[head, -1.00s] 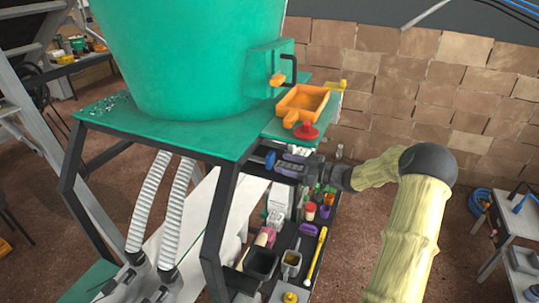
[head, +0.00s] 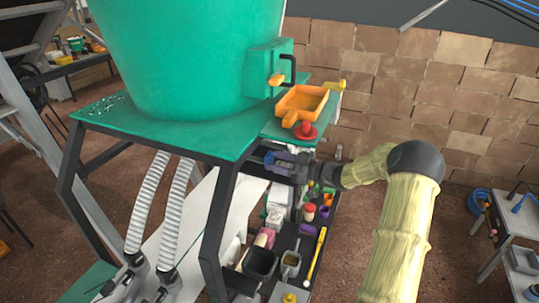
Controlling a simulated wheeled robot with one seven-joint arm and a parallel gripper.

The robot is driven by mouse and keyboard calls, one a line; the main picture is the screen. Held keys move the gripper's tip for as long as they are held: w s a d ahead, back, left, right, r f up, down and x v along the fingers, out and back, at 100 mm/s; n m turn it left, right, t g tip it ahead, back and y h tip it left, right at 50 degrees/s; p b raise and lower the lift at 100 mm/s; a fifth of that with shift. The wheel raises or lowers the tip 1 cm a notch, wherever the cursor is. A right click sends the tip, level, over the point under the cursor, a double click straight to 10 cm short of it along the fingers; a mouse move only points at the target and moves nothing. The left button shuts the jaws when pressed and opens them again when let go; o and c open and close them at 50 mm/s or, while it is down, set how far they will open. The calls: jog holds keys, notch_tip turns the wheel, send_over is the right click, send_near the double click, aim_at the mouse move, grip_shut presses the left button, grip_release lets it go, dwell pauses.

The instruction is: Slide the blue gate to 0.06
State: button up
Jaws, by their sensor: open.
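The blue gate's handle (head: 270,157) shows as a small blue patch under the green tabletop, just right of the black frame's front leg. My gripper (head: 278,161) is open and reaches in from the right, its fingertips at the blue handle and covering part of it. Whether the fingers touch the handle is too small to tell. The gate's plate and its scale are hidden under the tabletop.
The green tabletop (head: 160,135) with a large green tub (head: 185,55) stands just above my gripper. An orange tray (head: 302,102) and a red knob (head: 306,131) sit on its right end. Below is a dark shelf with cups, a black bin (head: 260,263) and a yellow rod (head: 316,256).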

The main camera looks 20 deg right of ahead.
jog(key=shift+w+a, duration=0.4)
jog(key=shift+a, duration=0.15)
jog(key=shift+s, duration=0.1)
jog(key=shift+d, duration=0.1)
jog(key=c, duration=0.8)
jog(key=shift+c, duration=0.2)
